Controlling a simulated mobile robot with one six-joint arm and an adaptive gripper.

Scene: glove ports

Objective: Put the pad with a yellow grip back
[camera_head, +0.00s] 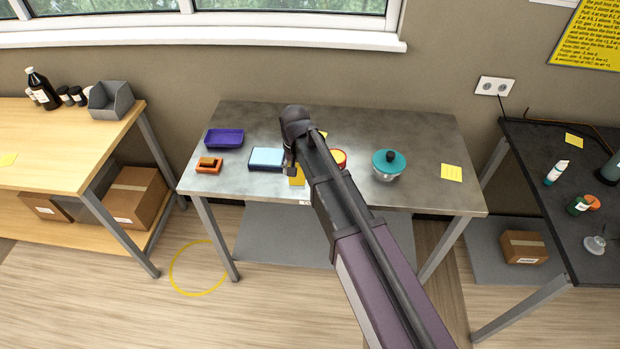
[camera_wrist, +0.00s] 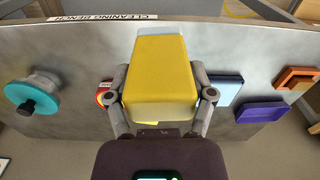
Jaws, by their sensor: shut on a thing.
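My gripper (camera_wrist: 165,98) is shut on a yellow block-shaped grip (camera_wrist: 160,65), with one finger on each side of it. My arm hides much of that spot. I cannot tell whether the held thing touches the bench.
Left of my gripper are a light-blue-topped block (camera_head: 266,157), a purple tray (camera_head: 224,138) and an orange item (camera_head: 209,165). Close on its right is a partly hidden red and yellow round thing (camera_head: 339,157), then a teal-lidded bowl (camera_head: 388,167). The bench's right end has a yellow note (camera_head: 452,172).

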